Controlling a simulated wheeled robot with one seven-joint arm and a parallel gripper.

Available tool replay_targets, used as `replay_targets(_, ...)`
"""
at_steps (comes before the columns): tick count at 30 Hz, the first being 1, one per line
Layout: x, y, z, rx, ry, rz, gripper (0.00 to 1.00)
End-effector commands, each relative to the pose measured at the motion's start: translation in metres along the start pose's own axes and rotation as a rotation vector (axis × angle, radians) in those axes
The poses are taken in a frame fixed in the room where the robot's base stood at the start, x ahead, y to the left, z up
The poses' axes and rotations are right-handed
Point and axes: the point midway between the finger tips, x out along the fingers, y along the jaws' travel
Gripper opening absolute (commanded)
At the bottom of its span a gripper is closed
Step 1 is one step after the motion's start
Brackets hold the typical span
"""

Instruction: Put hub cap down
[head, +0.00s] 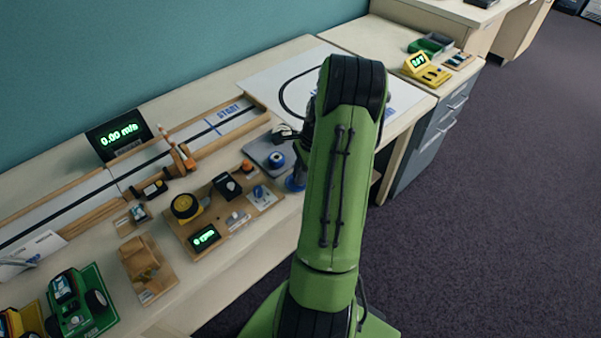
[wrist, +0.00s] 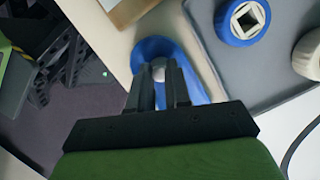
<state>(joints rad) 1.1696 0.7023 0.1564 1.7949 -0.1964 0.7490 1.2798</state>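The hub cap is a blue disc with a small grey knob. In the wrist view the hub cap (wrist: 152,47) is at the fingertips of my gripper (wrist: 158,72), its knob between the two dark fingers. The fingers look closed on the knob and cover part of the disc. In the head view the blue hub cap (head: 294,183) shows beside my green arm, by the front edge of the table; the arm hides most of my gripper there. I cannot tell whether the hub cap touches the surface below.
A grey tray (wrist: 215,62) holds a blue wheel (wrist: 231,37) and a white wheel (wrist: 298,62), close to the hub cap. A wooden board (head: 180,228) with several gadgets lies to the left. A white sheet (head: 262,88) lies behind. The table's front edge drops to dark carpet.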

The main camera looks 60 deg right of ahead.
Motion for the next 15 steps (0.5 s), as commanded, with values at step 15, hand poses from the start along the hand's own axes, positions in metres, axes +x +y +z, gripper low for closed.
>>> replay_targets(15, -0.038, -0.001, 0.002, 0.001, 0.002, -0.003, 0.25)
